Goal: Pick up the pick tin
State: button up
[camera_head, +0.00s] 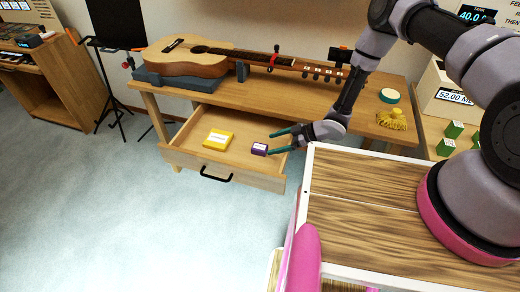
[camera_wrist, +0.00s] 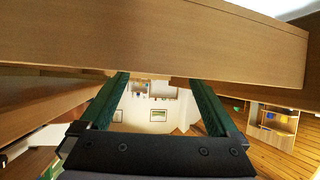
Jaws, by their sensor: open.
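A small purple box with a pale label (camera_head: 259,149) lies at the right side of an open drawer (camera_head: 190,162). A larger yellow box with a label (camera_head: 218,139) lies left of it in the drawer. The labels are too small to read, so I cannot tell which is the pick tin. My gripper (camera_head: 271,144) is open, its green fingers pointing left, tips close by the purple box in the picture; contact cannot be told. In the wrist view my open gripper (camera_wrist: 148,78) shows nothing between its fingers, and neither box is visible.
The drawer belongs to a wooden bench (camera_head: 250,92) bearing a guitar (camera_head: 190,58), a teal round item (camera_head: 389,96) and a yellow coiled item (camera_head: 392,119). A wooden panel (camera_wrist: 160,40) crosses the wrist view closely.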

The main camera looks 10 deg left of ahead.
aim_at(260, 147)
jog(key=x, duration=0.5)
jog(key=shift+w+a, duration=0.15)
jog(key=shift+c, duration=0.3)
jog(key=c, duration=1.5)
